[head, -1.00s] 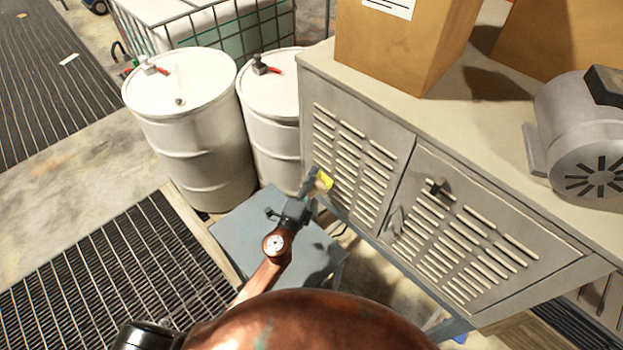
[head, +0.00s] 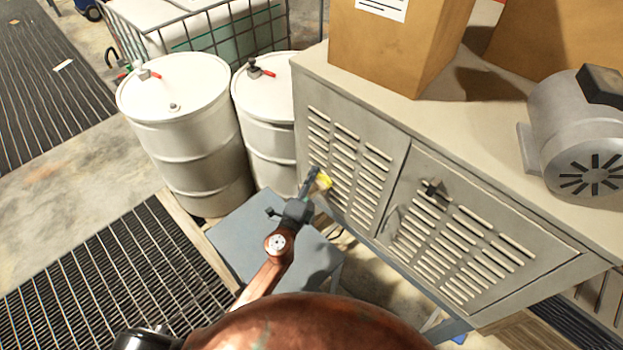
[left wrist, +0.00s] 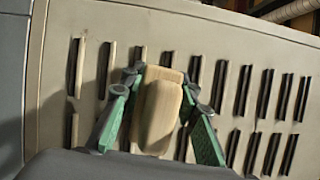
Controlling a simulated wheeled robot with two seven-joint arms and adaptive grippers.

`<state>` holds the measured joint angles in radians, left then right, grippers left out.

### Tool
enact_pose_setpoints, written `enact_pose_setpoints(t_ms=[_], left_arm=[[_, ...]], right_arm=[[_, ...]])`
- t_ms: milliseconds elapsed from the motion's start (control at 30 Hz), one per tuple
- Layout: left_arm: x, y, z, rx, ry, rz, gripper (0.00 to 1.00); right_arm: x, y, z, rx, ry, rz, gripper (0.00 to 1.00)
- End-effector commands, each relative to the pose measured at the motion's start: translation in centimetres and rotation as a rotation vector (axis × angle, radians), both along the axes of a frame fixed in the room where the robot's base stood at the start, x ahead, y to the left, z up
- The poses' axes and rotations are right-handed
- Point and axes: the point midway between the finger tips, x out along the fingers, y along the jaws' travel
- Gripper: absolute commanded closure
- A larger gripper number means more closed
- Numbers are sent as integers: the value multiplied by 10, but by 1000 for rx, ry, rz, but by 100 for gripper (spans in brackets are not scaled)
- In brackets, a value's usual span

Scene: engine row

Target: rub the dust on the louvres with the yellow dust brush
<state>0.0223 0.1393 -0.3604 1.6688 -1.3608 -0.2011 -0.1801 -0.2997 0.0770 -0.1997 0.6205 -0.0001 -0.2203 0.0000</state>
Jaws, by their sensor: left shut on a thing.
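The louvres (head: 345,170) are rows of slots in the left door of a grey cabinet. They also fill the left wrist view (left wrist: 226,90). My left gripper (head: 312,182) is at the lower left part of that door. It is shut on the yellow dust brush (head: 323,182), whose yellow end faces the louvres. In the left wrist view the green-padded fingers (left wrist: 158,120) hold the brush's pale wooden handle (left wrist: 158,112) in front of the slots. I cannot tell whether the bristles touch the door. No dust can be made out clearly. My right gripper is not in view.
A blue-grey stool or low table (head: 235,235) is beneath my left arm. Two white drums (head: 190,135) stand left of the cabinet. A cardboard box (head: 395,50) and a grey motor (head: 580,140) sit on the cabinet top. The right door (head: 470,235) has a dark latch.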

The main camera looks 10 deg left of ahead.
Motion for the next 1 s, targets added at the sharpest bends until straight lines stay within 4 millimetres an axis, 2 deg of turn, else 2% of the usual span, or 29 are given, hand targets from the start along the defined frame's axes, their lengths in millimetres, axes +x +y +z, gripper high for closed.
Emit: enact_pose_setpoints(t_ms=[233, 500, 767, 1000], left_arm=[[-4, -6, 0, 0, -1, -1, 97], [-18, -23, 0, -1, -1, 0, 97], [-22, -31, 1, -1, -1, 0, 97], [-31, -47, 0, -1, -1, 0, 97]], right_arm=[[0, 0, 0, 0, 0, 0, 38], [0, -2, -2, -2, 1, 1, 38], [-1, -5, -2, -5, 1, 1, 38], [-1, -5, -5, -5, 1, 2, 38]])
